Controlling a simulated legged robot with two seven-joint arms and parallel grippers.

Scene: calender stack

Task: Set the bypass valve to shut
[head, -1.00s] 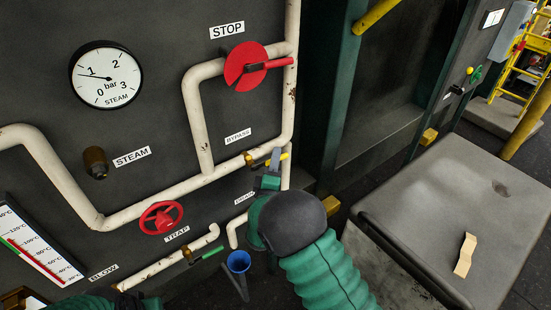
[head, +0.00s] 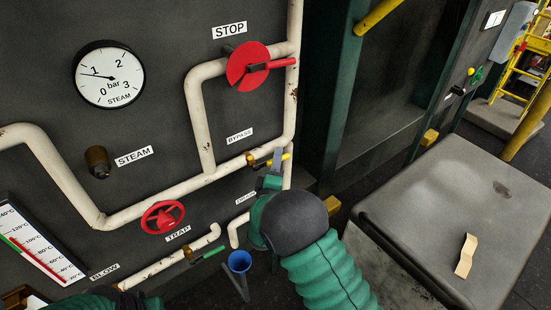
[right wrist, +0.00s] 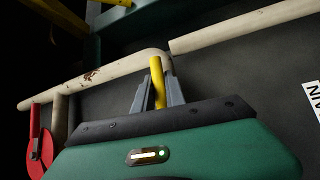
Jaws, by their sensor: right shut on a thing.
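The bypass valve is a small brass body (head: 251,159) on the white pipe below the BYPASS label (head: 239,135). Its yellow lever (head: 286,156) shows just beyond the fingers, pointing right, roughly in line with the lower pipe run. My right gripper (head: 276,158) is shut on this lever. In the right wrist view the yellow lever (right wrist: 157,82) stands between the two grey fingers (right wrist: 158,92). The fingers and my arm hide part of the valve and pipe. Only a bit of my left arm shows at the bottom left edge; its gripper is out of view.
A red STOP disc (head: 247,65) with a red handle sits above.

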